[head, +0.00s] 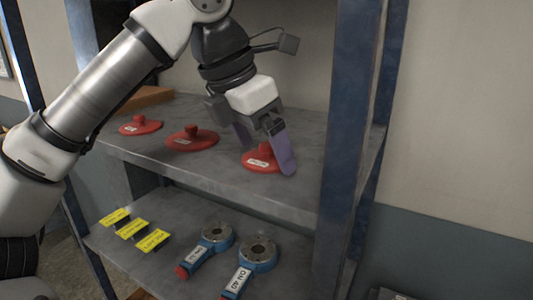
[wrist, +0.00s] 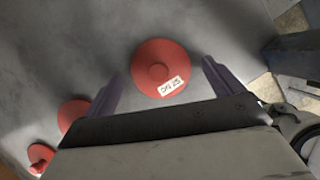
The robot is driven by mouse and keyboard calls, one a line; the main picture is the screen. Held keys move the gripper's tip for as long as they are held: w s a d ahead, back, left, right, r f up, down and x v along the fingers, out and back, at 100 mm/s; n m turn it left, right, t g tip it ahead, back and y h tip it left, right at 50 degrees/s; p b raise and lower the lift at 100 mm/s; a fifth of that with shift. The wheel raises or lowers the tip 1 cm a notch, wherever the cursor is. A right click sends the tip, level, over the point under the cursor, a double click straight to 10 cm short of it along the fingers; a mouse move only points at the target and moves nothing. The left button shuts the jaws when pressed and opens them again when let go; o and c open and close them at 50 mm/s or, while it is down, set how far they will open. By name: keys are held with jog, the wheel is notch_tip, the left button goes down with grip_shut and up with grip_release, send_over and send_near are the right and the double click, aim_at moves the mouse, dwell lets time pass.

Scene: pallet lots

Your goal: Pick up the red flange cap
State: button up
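Three red flange caps with round knobs sit on the grey upper shelf in the head view. The right one (head: 262,158) is under my gripper (head: 266,157). The middle one (head: 191,138) and the left one (head: 141,125) stand apart to its left. In the wrist view the nearest cap (wrist: 161,68), with a white label, lies between and just beyond my purple fingers (wrist: 163,88). The fingers are spread, with space on both sides of its knob. The other caps (wrist: 72,114) and (wrist: 40,156) show at the lower left, the nearer partly hidden by a finger.
A blue shelf post (head: 347,150) stands close to the right of my gripper. The lower shelf (head: 170,262) holds two blue tools with round grey heads (head: 258,252) and several yellow labels (head: 132,229). A brown board (head: 148,99) lies at the upper shelf's back left.

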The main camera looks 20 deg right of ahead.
jog(key=c, duration=0.9)
jog(key=shift+r, duration=0.1)
